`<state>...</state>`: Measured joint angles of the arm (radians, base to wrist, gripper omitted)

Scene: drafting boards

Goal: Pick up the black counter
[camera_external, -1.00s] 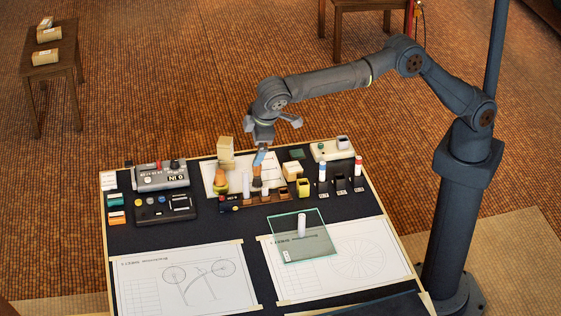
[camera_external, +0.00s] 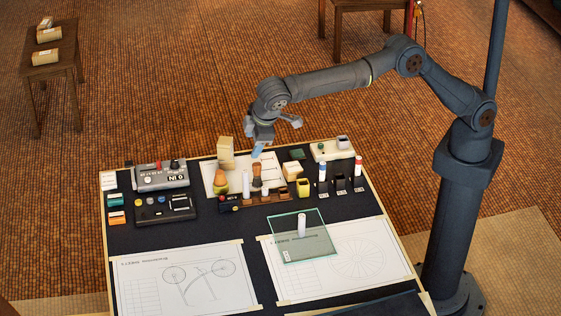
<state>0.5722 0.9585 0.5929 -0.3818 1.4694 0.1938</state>
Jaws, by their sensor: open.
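My gripper (camera_external: 257,152) points down above the back part of the drafting board, over a white sheet (camera_external: 209,176). Its bluish fingertips are open, and nothing shows between them. I cannot single out the black counter with certainty at this size. Small dark pieces lie in and around the brown rack (camera_external: 282,198), just in front of the gripper. A brown peg-shaped piece (camera_external: 257,178) and a pale cylinder (camera_external: 246,184) stand there too, close below the gripper.
A glass plate (camera_external: 290,248) with a white cylinder (camera_external: 302,225) lies in front. Paper drawings (camera_external: 185,282) cover the front.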

